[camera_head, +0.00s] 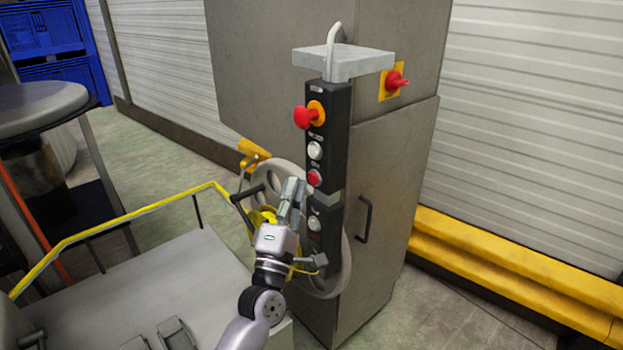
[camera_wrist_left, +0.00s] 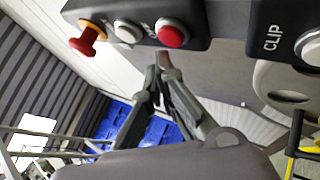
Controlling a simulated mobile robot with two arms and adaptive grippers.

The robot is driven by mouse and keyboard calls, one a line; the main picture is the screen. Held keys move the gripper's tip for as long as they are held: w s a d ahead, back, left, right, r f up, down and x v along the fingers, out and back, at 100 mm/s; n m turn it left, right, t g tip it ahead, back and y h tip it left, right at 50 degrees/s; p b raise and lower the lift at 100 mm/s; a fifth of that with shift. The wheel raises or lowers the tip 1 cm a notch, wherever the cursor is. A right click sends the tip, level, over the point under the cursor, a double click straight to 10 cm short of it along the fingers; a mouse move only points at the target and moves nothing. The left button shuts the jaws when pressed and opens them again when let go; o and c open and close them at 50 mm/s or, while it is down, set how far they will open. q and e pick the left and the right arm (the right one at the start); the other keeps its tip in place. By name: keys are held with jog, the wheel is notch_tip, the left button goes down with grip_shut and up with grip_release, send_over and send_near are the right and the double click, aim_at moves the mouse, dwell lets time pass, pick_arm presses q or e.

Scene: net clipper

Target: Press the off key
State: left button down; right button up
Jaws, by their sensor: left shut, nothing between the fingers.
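A dark upright control box (camera_head: 327,140) is on the front of a grey cabinet. Its lower red round button (camera_head: 314,177) sits under a white button (camera_head: 315,150); the small labels beside them cannot be read. The red button also shows in the left wrist view (camera_wrist_left: 172,34). My left gripper (camera_head: 293,188) is shut and empty, just left of and slightly below the red button in the head view. In the left wrist view its closed fingertips (camera_wrist_left: 160,66) point toward the red button, with a small apparent gap. My right gripper is not in view.
A red mushroom knob (camera_head: 305,117) on an orange collar juts out above the white button. Below is a second box marked CLIP (camera_wrist_left: 272,38) with a white button.

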pick_arm(q)
jog(key=s+a+p, duration=0.1)
jog(key=s+a, duration=0.2)
jog(key=shift+s+a, duration=0.25)
jog(key=shift+a, duration=0.05)
dwell(0.3)
dwell(0.4)
